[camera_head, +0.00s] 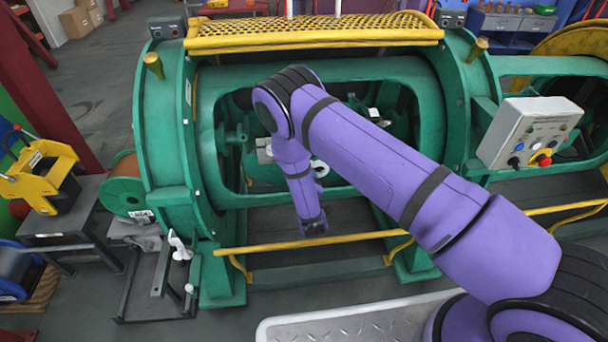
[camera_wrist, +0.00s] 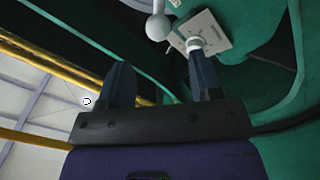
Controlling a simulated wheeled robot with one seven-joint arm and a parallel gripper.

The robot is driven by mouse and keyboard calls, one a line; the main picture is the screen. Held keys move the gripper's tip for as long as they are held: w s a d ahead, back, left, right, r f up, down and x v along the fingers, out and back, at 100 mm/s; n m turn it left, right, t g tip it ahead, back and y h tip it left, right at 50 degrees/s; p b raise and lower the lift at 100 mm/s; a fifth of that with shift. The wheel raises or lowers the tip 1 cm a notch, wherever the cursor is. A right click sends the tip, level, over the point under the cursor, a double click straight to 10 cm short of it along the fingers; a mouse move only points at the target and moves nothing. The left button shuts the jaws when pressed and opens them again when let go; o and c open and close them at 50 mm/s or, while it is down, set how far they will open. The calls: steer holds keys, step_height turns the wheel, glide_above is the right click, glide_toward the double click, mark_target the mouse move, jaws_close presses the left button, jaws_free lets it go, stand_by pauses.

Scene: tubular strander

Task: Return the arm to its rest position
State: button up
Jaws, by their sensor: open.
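My purple arm (camera_head: 385,165) reaches from the lower right across the front of the green strander (camera_head: 165,150). Its elbow is bent, and the forearm hangs down before the machine's opening. In the wrist view my gripper (camera_wrist: 163,80) shows two dark fingers set well apart, with nothing held between them. A white knob or ball (camera_wrist: 158,27) lies beyond the fingers. A pale plate with a white round part (camera_wrist: 195,43) is just past the right fingertip in the picture; whether they touch I cannot tell. In the head view the fingers cannot be made out.
A yellow rail (camera_head: 320,241) runs low across the machine's front, near my wrist. A yellow mesh guard (camera_head: 310,32) tops the opening. A grey control box (camera_head: 530,130) with a red button is on the right. A spool (camera_head: 125,185) and a yellow device (camera_head: 40,175) stand left.

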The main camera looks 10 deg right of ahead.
stand_by(0.4)
steer(key=w+d+r+m+g, duration=0.1)
steer(key=w+r+m+g, duration=0.15)
steer(key=r, duration=0.65)
steer(key=w+d+r+m+g, duration=0.15)
steer(key=w+r, duration=0.25)
steer(key=r, duration=0.6)
steer(key=s+d+r+m+g+y, duration=0.1)
steer(key=s+d+r+m+g, duration=0.15)
steer(key=r, duration=0.75)
steer(key=s+d+r+m+g, duration=0.1)
steer(key=s+d+r, duration=0.25)
steer(key=r, duration=0.65)
steer(key=s+d+r+m+g, duration=0.1)
steer(key=s+d+r, duration=0.4)
steer(key=s, duration=0.4)
steer(key=s+d+r+m+g, duration=0.1)
steer(key=s+d+r+g, duration=0.1)
steer(key=s+r, duration=0.65)
steer(key=s+d+g, duration=0.1)
steer(key=s+d, duration=0.1)
steer(key=s, duration=0.9)
steer(key=s+d+m+g+h, duration=0.1)
steer(key=s+d, duration=0.2)
steer(key=s, duration=0.8)
